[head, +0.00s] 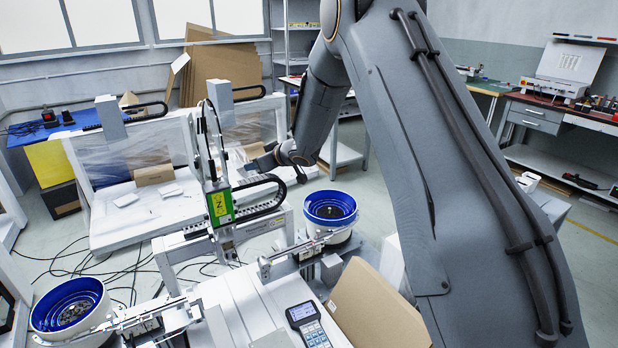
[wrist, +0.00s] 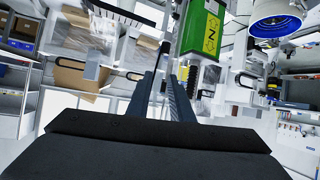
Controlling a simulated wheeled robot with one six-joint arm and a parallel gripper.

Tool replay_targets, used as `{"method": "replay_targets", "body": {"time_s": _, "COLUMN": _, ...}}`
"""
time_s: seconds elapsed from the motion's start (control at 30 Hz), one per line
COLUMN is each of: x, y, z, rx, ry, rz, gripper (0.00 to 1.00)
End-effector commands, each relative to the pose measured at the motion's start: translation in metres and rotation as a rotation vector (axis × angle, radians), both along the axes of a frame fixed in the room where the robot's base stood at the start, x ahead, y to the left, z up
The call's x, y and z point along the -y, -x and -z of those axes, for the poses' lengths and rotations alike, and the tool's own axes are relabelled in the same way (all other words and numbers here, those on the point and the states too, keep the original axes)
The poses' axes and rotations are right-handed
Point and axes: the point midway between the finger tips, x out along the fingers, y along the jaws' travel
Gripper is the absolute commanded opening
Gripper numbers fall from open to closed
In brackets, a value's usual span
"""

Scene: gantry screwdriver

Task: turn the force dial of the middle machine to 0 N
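The middle machine is a gantry screwdriver with a green box (head: 220,207) on its upright head, which carries a yellow label. In the wrist view the same green box (wrist: 203,32) hangs upside down just beyond and right of my fingers. I cannot make out the force dial in either view. My gripper (head: 254,166) is behind and to the right of the green box in the head view, with its tips pointing left. In the wrist view my gripper (wrist: 163,76) shows two dark fingers close together, and I see nothing held. Whether a gap is left between the tips is unclear.
Blue-rimmed bowls stand right (head: 330,208) and front left (head: 70,305) of the machine. A handheld keypad (head: 308,325) and a cardboard box (head: 375,308) are at the front. A gantry with clear panels (head: 125,157) stands behind. Cables lie on the floor at left.

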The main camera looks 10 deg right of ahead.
Motion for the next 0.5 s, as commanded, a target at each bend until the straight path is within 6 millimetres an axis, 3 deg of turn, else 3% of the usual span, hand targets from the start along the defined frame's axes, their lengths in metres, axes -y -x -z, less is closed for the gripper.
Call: {"method": "replay_targets", "body": {"time_s": 0.5, "x": 0.068, "y": 0.060, "z": -0.024, "rx": -0.133, "ry": 0.126, "rz": 0.249, "gripper": 0.20}}
